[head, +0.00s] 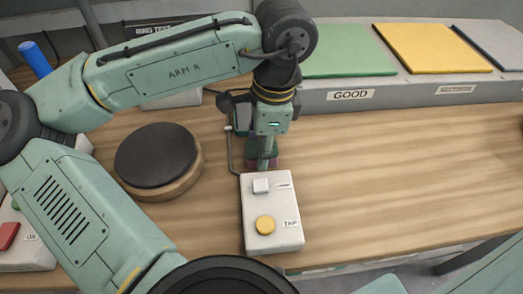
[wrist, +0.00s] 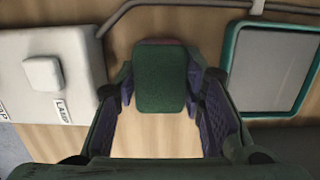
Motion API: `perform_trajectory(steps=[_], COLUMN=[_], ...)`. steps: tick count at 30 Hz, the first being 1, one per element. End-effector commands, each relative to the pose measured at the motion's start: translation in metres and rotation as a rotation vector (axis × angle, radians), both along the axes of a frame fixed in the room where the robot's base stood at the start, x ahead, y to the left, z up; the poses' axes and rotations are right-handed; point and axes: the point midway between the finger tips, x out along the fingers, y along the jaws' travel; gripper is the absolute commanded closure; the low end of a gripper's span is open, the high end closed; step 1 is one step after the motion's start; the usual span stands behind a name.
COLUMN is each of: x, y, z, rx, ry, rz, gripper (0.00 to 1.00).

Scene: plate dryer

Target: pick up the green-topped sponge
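The green-topped sponge (wrist: 160,78) lies on the wooden table, its green face up towards my wrist camera, with a thin reddish edge at its far side. My gripper (wrist: 160,90) is over it, pointing down. One finger is on each side of the sponge, with narrow gaps showing near its lower corners. Whether the fingertips touch its sides is hard to see. In the head view, the sponge (head: 262,159) is partly hidden under my gripper (head: 263,150), just behind the white switch box.
The white switch box (head: 271,234) with a yellow button stands close in front. A green-framed grey panel (wrist: 277,68) lies on the other side. A round dark-topped wooden block (head: 157,157) is at left. Coloured mats (head: 430,47) lie on the raised back ledge. Table at right is clear.

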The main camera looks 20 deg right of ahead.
Motion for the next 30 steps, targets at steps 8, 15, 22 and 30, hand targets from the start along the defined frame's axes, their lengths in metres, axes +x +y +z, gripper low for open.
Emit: perform_trajectory(steps=[8, 15, 22, 30], x=[0.0, 0.0, 0.0, 0.001], y=[0.0, -0.001, -0.001, 0.001], z=[0.0, 0.008, 0.051, 0.094], rx=[0.0, -0.001, -0.002, 0.002], ry=[0.0, -0.001, -0.001, -0.001], rz=[0.0, 0.001, -0.001, 0.002], gripper=[0.72, 0.72, 0.72, 0.72])
